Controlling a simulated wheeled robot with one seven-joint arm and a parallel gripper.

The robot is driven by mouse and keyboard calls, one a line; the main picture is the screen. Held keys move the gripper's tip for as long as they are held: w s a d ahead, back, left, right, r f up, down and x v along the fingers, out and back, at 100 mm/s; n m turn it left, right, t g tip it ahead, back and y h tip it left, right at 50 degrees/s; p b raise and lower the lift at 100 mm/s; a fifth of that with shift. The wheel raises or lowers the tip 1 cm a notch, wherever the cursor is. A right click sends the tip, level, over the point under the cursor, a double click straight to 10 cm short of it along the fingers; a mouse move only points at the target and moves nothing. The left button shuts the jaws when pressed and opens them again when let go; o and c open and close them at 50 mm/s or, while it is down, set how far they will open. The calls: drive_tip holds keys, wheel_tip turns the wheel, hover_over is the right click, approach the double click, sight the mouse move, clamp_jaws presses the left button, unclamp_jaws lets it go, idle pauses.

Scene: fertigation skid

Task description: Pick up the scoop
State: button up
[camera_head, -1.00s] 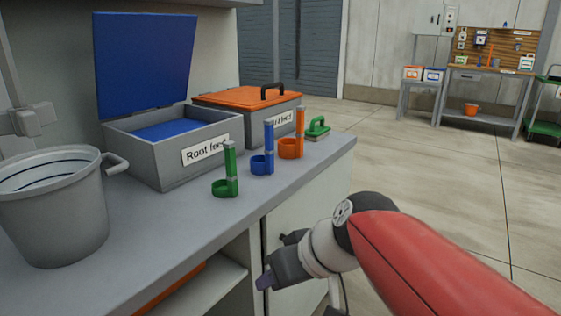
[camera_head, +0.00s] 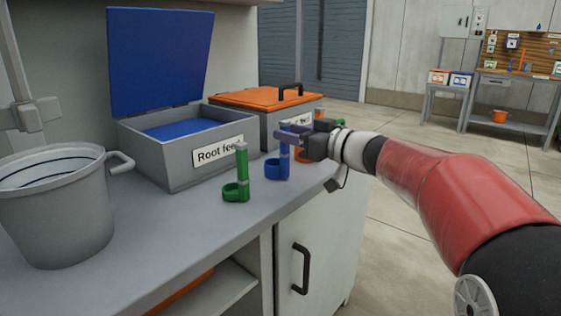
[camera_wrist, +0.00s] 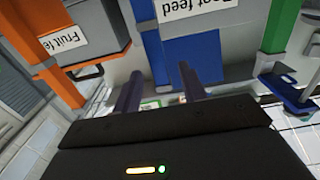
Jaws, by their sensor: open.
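Three scoops with upright handles stand on the grey counter (camera_head: 175,235): a green scoop (camera_head: 236,191), a blue scoop (camera_head: 276,170) and an orange scoop (camera_head: 303,157). My gripper (camera_head: 286,135) is open at the upper part of the blue scoop's handle and partly hides the orange scoop behind. In the wrist view, my gripper's two dark fingers (camera_wrist: 160,84) stand apart, with what looks like the blue handle (camera_wrist: 152,40) between or just beyond them. Contact cannot be told. The green scoop's handle (camera_wrist: 279,25) shows at the right there.
The root feed box (camera_head: 170,165) stands behind the scoops with its blue lid (camera_head: 160,60) raised. An orange-lidded box (camera_head: 262,98) is shut beside it. A grey bucket (camera_head: 55,210) stands at the left. The counter's front left is clear.

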drive_tip(key=p+x, duration=0.1)
drive_tip(key=x, duration=0.3)
drive_tip(key=shift+r+p, duration=0.2)
drive_tip(key=shift+p, duration=0.2)
drive_tip(key=shift+w+a+f, duration=0.1)
drive_tip(key=shift+w+a, duration=0.1)
drive_tip(key=shift+a, duration=0.05)
clamp_jaws()
